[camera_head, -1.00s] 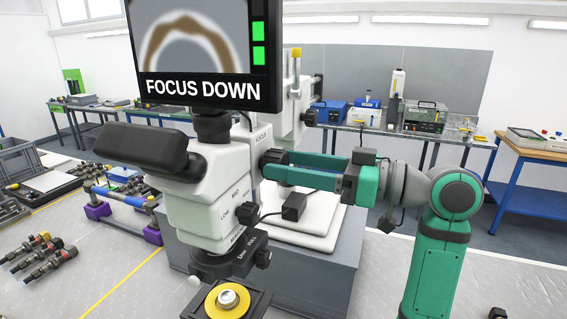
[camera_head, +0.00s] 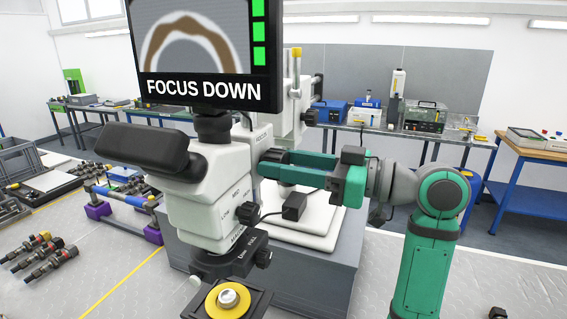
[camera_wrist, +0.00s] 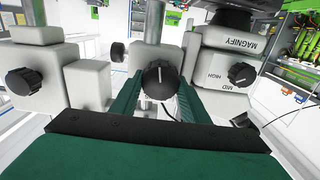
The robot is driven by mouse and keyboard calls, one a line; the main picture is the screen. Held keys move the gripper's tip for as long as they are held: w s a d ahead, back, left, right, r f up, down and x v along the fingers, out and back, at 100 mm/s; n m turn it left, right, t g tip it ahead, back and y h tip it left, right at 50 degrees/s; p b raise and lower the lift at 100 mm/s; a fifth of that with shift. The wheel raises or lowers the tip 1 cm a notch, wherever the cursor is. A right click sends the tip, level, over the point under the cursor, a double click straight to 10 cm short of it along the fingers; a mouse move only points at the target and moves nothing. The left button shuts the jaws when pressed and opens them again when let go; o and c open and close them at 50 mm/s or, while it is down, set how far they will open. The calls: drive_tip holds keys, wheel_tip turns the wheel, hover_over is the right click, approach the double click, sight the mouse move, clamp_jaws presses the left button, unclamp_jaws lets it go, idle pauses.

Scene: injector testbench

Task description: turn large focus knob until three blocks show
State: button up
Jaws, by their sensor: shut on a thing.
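The microscope (camera_head: 222,190) stands in the middle of the head view, with a screen (camera_head: 200,50) above it. The screen reads FOCUS DOWN under a sharp brown arch, and three green blocks (camera_head: 259,30) show at its right edge. My green gripper (camera_head: 272,160) reaches in from the right to the microscope's side. In the wrist view its two fingers (camera_wrist: 160,92) are shut on the large black focus knob (camera_wrist: 159,76), one on each side. The knob's white mark points roughly upward. In the head view the knob is mostly hidden by the fingers.
The MAGNIFY knob (camera_wrist: 241,73) sits to the right in the wrist view, and another black knob (camera_wrist: 24,81) to the left. A yellow-ringed stage piece (camera_head: 228,299) lies below the microscope. Injectors (camera_head: 42,256) lie on the bench at left; the bench's right front is mostly clear.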

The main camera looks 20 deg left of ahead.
drive_tip(key=shift+s+n, duration=0.1)
drive_tip(key=shift+n, duration=1.3)
drive_tip(key=o, duration=1.1)
drive_tip(key=shift+c, duration=0.2)
drive_tip(key=shift+d, duration=0.15)
drive_tip(key=d, duration=1)
drive_tip(key=shift+s+d, duration=0.15)
drive_tip(key=shift+d, duration=0.15)
